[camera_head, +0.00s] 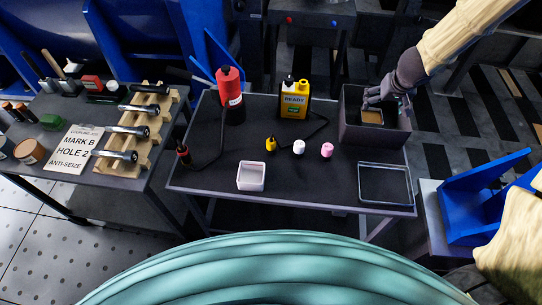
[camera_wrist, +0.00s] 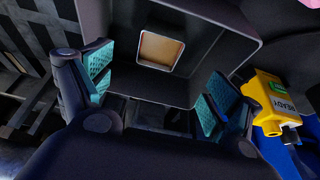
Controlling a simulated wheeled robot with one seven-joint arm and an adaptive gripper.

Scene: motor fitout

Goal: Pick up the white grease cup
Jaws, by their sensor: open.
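A small white cup (camera_head: 299,147) stands on the dark table (camera_head: 215,165), between a yellow cup (camera_head: 271,144) and a pink cup (camera_head: 327,150). My gripper (camera_head: 384,98) is at the dark open bin (camera_head: 370,138) at the table's right end, behind and to the right of the white cup. In the wrist view my gripper (camera_wrist: 155,90) is open and empty, its teal-padded fingers apart, with the bin (camera_wrist: 205,25) beyond them. The white cup does not show in the wrist view.
A yellow READY container (camera_head: 294,100) and a red bottle (camera_head: 231,92) stand at the table's back. A pale square tray (camera_head: 251,187) and a clear-rimmed tray (camera_head: 385,197) lie in front. A tan square (camera_head: 371,117) is inside the bin. A side table at left holds a wooden rack (camera_head: 143,150).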

